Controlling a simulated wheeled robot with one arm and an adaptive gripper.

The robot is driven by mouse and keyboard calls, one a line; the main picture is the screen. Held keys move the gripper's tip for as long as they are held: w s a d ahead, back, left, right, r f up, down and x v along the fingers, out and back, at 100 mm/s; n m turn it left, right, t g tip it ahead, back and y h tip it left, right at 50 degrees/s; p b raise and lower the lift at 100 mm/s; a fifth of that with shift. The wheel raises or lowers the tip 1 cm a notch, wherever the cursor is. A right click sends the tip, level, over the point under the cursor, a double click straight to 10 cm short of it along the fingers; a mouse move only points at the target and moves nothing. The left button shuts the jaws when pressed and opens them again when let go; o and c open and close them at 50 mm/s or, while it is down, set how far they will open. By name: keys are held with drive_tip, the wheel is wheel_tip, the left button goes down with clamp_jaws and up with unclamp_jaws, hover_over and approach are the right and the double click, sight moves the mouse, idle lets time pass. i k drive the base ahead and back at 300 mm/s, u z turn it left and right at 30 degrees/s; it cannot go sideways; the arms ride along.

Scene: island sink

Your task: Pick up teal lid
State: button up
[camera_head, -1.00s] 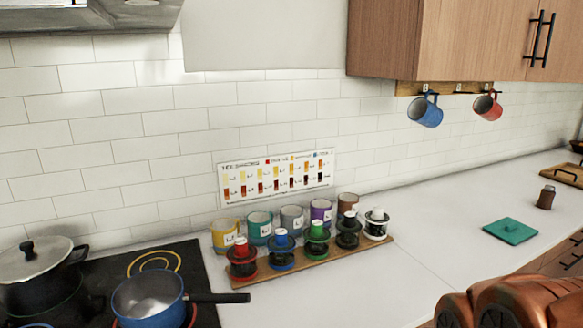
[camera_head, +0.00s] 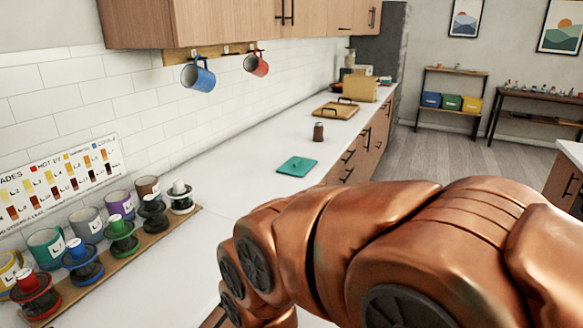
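The teal lid (camera_head: 297,166) lies flat on the white countertop, near its front edge, in the middle of the head view. It is a flat square with a small knob on top. My copper-coloured arm fills the lower right of the view, nearer to the camera than the lid. My gripper is not visible, so its position relative to the lid cannot be seen.
A small brown shaker (camera_head: 318,132) stands just behind the lid. A wooden tray (camera_head: 335,110) lies farther along the white counter (camera_head: 225,165). A wooden rack (camera_head: 120,262) with several cups and pots is at left. Blue (camera_head: 198,75) and red (camera_head: 256,64) mugs hang above.

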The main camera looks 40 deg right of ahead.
sight(297, 166)
drive_tip(key=z, duration=1.8)
drive_tip(key=k, duration=1)
drive_tip(key=z, duration=0.95)
drive_tip(key=i, duration=3.75)
